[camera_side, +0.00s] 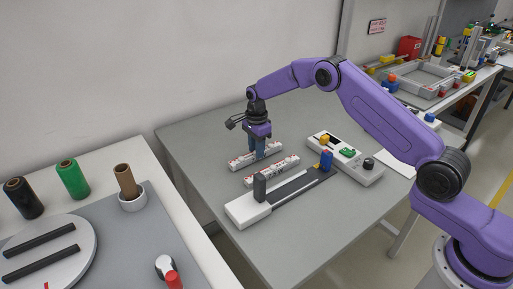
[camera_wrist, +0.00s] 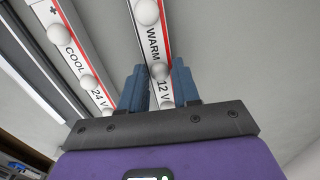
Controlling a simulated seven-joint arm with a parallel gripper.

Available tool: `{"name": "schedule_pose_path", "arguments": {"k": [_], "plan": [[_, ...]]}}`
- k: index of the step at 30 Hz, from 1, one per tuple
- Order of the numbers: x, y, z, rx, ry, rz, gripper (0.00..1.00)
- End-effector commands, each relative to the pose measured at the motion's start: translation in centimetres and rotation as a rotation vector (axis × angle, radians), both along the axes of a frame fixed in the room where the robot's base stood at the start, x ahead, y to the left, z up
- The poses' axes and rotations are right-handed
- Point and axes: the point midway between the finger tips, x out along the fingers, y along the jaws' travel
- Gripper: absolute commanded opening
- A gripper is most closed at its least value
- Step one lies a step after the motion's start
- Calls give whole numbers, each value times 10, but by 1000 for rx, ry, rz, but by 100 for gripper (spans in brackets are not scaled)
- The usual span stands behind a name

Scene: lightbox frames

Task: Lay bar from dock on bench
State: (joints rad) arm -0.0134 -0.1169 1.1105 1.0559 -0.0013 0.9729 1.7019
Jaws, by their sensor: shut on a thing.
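My gripper (camera_side: 258,152) has blue fingers pointing down and is shut on a white bar with a red edge (camera_side: 240,161). In the wrist view the fingers (camera_wrist: 160,92) flank this bar, marked WARM 12 V (camera_wrist: 152,42), with round white domes along it. I cannot tell whether it touches the grey bench (camera_side: 205,150) or is just above it. A second similar bar, marked COOL 24 V (camera_wrist: 72,52), lies beside it, nearer the side camera (camera_side: 262,177). A long dark-and-white fixture (camera_side: 247,208), perhaps the dock, stands next to the second bar.
The fixture carries a dark upright block (camera_side: 260,187) and a blue knob (camera_side: 326,160). A white control box (camera_side: 368,171) with yellow, green and black parts stands to the right. The bench is clear left of the bars. A separate table (camera_side: 150,240) with spools stands at left.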

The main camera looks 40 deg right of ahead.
Motion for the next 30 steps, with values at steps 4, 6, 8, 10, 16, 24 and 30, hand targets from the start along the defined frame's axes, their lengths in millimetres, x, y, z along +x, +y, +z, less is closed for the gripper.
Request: {"name": "schedule_pose_path", "arguments": {"k": [4,6,8,10,16,24,30], "plan": [[0,0,-3,0,1,0,0],[0,0,-3,0,1,0,44],[0,0,-3,0,1,0,57],[0,0,-3,0,1,0,57],[0,0,-2,0,1,0,57],[1,0,26,0,-3,0,57],[1,0,67,1,-4,0,57]]}}
